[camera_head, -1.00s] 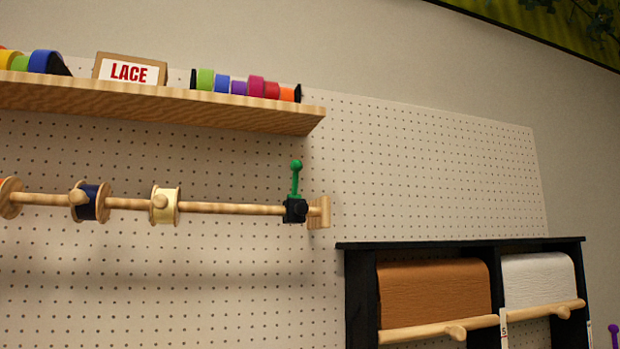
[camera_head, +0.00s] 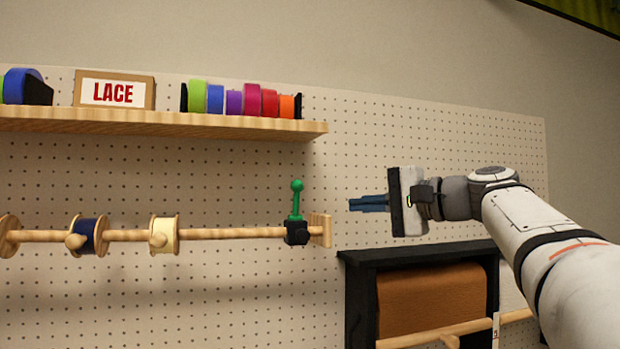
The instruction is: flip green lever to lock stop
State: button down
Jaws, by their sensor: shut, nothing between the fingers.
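The green lever (camera_head: 297,200) stands upright, with a round knob on top, on the black stop block (camera_head: 297,232). The block sits near the right end of the wooden rod (camera_head: 205,235), just left of its wooden end bracket (camera_head: 322,230). My gripper (camera_head: 352,205) is to the right of the lever, at about the height of its lower half. Its blue fingers are together, empty, and point left toward the lever. A gap shows between the fingertips and the lever in the picture; the depth between them is hard to tell.
A wooden shelf (camera_head: 160,123) with ribbon rolls (camera_head: 251,100) and a LACE sign (camera_head: 113,93) runs above the rod. A cream spool (camera_head: 164,236) and a navy spool (camera_head: 88,235) are on the rod. A black rack with a brown roll (camera_head: 435,301) is below my gripper.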

aim_at(296, 197)
jog(key=shift+y, duration=0.4)
jog(key=w+a+r+p, duration=0.1)
jog(key=w+a, duration=0.1)
jog(key=w+a+r+p, duration=0.1)
jog(key=a, duration=0.2)
jog(key=w+a+r+p, duration=0.1)
jog(key=w+a, duration=0.1)
jog(key=shift+w+a+r+p, duration=0.3)
jog(key=shift+a, duration=0.1)
jog(key=s, duration=0.1)
jog(key=s+a, duration=0.1)
jog(key=s, duration=0.1)
jog(key=shift+s+a+f, duration=0.15)
jog(key=shift+s+f, duration=0.05)
jog(key=shift+s, duration=0.1)
jog(key=shift+s, duration=0.1)
